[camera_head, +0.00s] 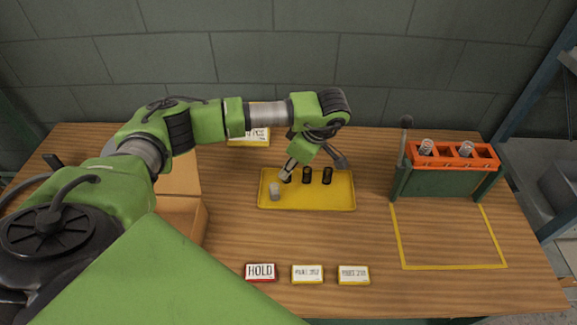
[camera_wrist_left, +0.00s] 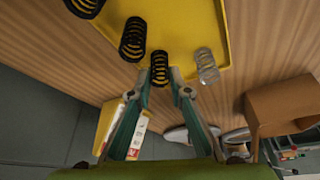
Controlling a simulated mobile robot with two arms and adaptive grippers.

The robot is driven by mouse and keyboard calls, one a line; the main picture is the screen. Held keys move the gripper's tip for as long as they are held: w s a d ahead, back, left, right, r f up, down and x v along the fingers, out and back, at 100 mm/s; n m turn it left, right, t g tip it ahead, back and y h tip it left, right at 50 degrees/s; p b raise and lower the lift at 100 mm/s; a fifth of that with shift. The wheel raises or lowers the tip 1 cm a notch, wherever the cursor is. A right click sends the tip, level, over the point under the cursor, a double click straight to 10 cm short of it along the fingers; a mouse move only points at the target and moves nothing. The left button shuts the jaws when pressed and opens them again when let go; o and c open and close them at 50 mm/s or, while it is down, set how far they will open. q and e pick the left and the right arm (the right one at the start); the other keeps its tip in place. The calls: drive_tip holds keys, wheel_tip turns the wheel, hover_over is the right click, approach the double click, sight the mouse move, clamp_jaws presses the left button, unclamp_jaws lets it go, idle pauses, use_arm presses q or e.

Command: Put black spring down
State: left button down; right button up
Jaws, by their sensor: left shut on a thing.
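My left gripper (camera_head: 286,175) is over the left part of the yellow tray (camera_head: 335,201), pointing down. It is shut on a black spring, which shows upright between the fingertips in the left wrist view (camera_wrist_left: 159,69). I cannot tell whether this spring touches the tray. Two other black springs, one in the middle (camera_head: 306,175) and one to the right (camera_head: 327,175), stand in the tray in a row with it. A silver spring (camera_head: 274,191) stands at the tray's left front, close to the gripper; it also shows in the wrist view (camera_wrist_left: 206,66). My right gripper is out of view.
A green rack with an orange top (camera_head: 481,162) holds two silver springs at the right, with a lever beside it. A yellow outlined area (camera_head: 452,267) before it is empty. A red HOLD label (camera_head: 260,272) and two yellow labels lie in front. A cardboard box (camera_head: 186,215) is at left.

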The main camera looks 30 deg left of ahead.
use_arm(q)
drive_tip(key=c, duration=1.9)
unclamp_jaws()
drive_tip(key=shift+r+p, duration=0.2)
drive_tip(key=shift+p, duration=0.1)
drive_tip(key=shift+d+r+b, duration=0.2)
drive_tip(key=shift+r+b, duration=0.1)
drive_tip(key=shift+b, duration=0.05)
drive_tip(key=shift+b+v, duration=0.85)
drive_tip(key=shift+v, duration=4.7)
